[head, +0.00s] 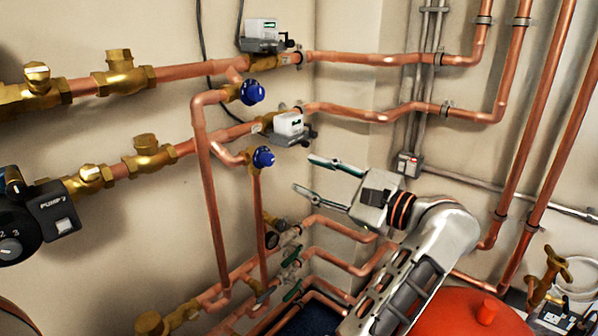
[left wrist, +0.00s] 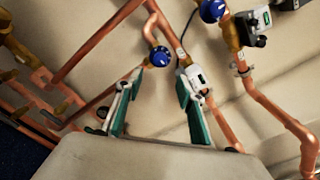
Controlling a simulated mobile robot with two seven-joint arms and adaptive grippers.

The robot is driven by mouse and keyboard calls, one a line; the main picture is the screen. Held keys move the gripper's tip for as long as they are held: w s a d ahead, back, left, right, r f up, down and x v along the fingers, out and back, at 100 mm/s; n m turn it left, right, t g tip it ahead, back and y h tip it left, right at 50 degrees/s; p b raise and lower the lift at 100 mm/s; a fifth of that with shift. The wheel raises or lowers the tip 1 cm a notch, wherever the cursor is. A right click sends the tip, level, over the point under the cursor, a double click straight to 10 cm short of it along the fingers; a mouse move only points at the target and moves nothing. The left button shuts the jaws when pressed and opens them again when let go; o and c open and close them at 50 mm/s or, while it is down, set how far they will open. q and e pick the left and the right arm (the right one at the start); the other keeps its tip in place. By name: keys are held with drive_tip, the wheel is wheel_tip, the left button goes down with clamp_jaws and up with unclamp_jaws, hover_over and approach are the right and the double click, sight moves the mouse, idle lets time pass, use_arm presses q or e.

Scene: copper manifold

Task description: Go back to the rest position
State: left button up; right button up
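My left gripper (head: 305,174) is in the middle of the head view, its arm rising from the bottom right. Its two green-and-grey fingers point left and stand apart with nothing between them. In the left wrist view the same open fingers (left wrist: 158,88) point up toward the wall pipes. A lower valve with a blue knob (head: 264,157) and a white actuator box (head: 289,124) are to the left of the fingertips in the head view, with a visible gap in the picture. My right gripper is in neither view.
Copper pipes (head: 390,112) run along both walls around the arm. A pump (head: 45,215) is at the left edge. A red rounded vessel (head: 450,312) lies below the arm. A brass valve (head: 550,270) stands at bottom right. A grey junction box (head: 408,164) is behind the gripper.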

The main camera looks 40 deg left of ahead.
use_arm(q)
drive_tip(key=shift+d, duration=0.3)
drive_tip(key=shift+a, duration=0.1)
